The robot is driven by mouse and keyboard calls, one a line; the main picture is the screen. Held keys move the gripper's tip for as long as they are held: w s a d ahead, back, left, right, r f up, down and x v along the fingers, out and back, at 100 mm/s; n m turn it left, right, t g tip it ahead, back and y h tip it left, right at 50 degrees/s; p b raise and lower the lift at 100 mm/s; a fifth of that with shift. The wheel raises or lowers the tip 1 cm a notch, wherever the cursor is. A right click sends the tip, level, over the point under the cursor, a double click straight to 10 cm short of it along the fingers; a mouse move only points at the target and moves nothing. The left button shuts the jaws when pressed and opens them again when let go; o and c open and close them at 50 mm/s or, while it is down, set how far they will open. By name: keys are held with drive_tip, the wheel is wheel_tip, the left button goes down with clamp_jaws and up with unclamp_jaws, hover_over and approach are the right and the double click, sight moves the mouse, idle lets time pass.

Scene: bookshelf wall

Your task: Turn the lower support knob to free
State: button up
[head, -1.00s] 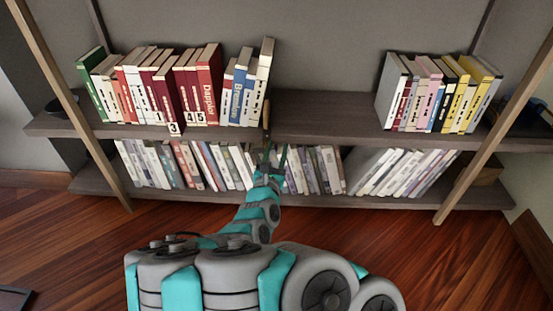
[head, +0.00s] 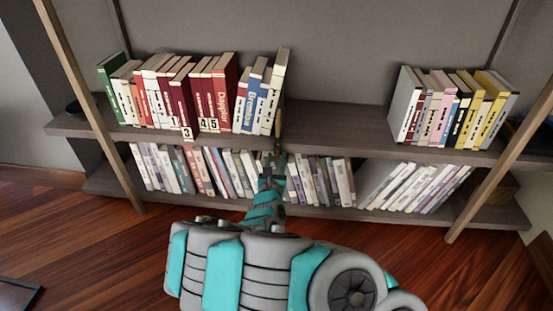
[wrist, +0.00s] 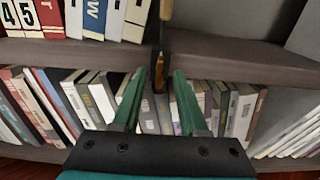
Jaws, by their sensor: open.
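A small upright brown piece (head: 278,122), perhaps the support knob or its lever, stands at the upper shelf's front edge, right of the upper left book row. In the wrist view its brown part (wrist: 166,10) shows at the top, with a dark narrow bracket (wrist: 157,68) below it at the shelf edge. I cannot tell which part is the lower support knob, or its setting. My gripper (wrist: 159,80) is open, its two green fingers pointing at the shelf edge on either side of the bracket's line. It also shows in the head view (head: 272,168), holding nothing visible.
Upright books (head: 180,95) fill the left of the upper shelf (head: 335,118), and more books (head: 440,105) stand at its right. The shelf between is bare. Leaning books (head: 320,180) crowd the lower shelf behind my gripper. Slanted wooden posts (head: 90,100) frame the unit.

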drive_tip(key=shift+w, duration=0.55)
clamp_jaws()
idle(0.4)
